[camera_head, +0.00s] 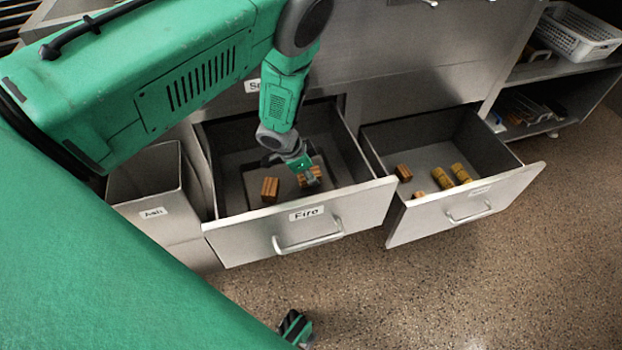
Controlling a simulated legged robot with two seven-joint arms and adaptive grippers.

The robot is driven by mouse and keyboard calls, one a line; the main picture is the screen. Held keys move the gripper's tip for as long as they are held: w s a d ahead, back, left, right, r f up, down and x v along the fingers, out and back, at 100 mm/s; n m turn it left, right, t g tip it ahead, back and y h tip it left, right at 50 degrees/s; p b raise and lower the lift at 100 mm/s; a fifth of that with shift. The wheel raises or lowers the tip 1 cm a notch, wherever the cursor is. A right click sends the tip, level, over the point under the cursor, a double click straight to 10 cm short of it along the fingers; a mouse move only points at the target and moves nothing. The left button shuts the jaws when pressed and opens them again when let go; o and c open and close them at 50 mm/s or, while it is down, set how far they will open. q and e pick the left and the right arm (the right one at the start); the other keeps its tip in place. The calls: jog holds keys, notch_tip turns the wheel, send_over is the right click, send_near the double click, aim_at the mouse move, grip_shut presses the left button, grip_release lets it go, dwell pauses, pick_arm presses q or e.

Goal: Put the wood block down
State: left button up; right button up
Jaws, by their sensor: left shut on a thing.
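My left gripper (304,170) reaches down into the open drawer labelled "Fire" (305,215). It is shut on a brown striped wood block (312,179), partly covered by the fingers. The block is low inside the drawer; I cannot tell whether it touches the drawer floor. A second similar wood block (269,189) lies in the same drawer, to the left of the gripper and apart from it. A small green and black part of mine shows at the bottom edge; it looks like my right gripper (295,328), but its fingers are unclear.
Another open drawer (430,222) on the right holds a wood block (403,172) and yellowish cylinders (461,173). An open metal bin labelled "Ash" (150,212) stands left of the Fire drawer. A white perforated basket (580,38) sits on the shelf at top right.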

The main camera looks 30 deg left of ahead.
pick_arm(q)
jog(key=shift+f, duration=0.85)
jog(key=shift+r, duration=0.1)
jog(key=shift+c, duration=0.5)
jog(key=o, duration=1.3)
jog(key=shift+c, duration=0.2)
jog(key=p+v, duration=0.4)
jog(key=v, duration=0.8)
jog(key=shift+p, duration=0.4)
